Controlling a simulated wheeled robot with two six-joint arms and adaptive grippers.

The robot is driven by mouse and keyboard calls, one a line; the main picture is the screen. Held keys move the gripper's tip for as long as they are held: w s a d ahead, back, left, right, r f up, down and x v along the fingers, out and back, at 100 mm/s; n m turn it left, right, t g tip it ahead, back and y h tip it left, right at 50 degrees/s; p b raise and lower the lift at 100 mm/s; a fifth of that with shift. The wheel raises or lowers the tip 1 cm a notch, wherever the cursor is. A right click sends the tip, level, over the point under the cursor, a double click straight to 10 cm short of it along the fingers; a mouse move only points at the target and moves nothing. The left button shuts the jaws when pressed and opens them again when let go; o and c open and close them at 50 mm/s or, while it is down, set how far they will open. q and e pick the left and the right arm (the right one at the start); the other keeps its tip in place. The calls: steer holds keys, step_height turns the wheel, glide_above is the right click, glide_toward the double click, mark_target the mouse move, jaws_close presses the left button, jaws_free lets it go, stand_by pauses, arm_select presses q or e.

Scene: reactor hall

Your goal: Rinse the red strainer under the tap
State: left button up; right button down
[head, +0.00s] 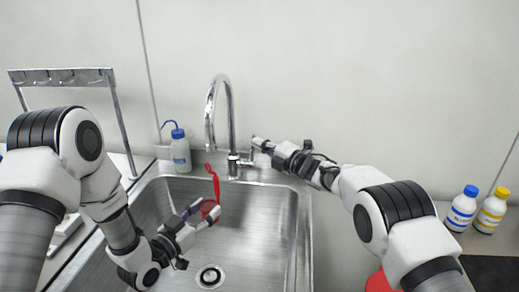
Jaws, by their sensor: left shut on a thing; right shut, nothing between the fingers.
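The red strainer (212,181) is over the sink (248,234), below and close to the spout end of the tap (229,105). Its red handle part points up, and its lower part is partly hidden by my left gripper (206,212), which is shut on it. The tap is a chrome gooseneck at the sink's back edge, with a short side lever (246,160). I see no water stream under it. My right gripper (257,143) is shut and empty, just right of the tap and close above the lever; I cannot tell whether it touches.
A blue-capped wash bottle (180,152) stands left of the tap. A metal rack (122,125) is at the left. Two bottles, blue-capped (460,210) and yellow-capped (490,212), stand at the right. A red object (378,282) is partly hidden by my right arm.

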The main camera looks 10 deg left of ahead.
steer(key=shift+r, duration=0.1)
arm_select(q)
steer(key=shift+w+a+f, duration=0.1)
steer(key=shift+w, duration=0.05)
arm_select(e)
steer(key=s+d, duration=0.8)
steer(key=s, duration=0.1)
steer(key=shift+s+d, duration=0.4)
steer(key=shift+f, duration=0.2)
arm_select(q)
steer(key=s+a, duration=0.1)
steer(key=s, duration=0.7)
arm_select(e)
steer(key=shift+f, duration=0.1)
stand_by(0.6)
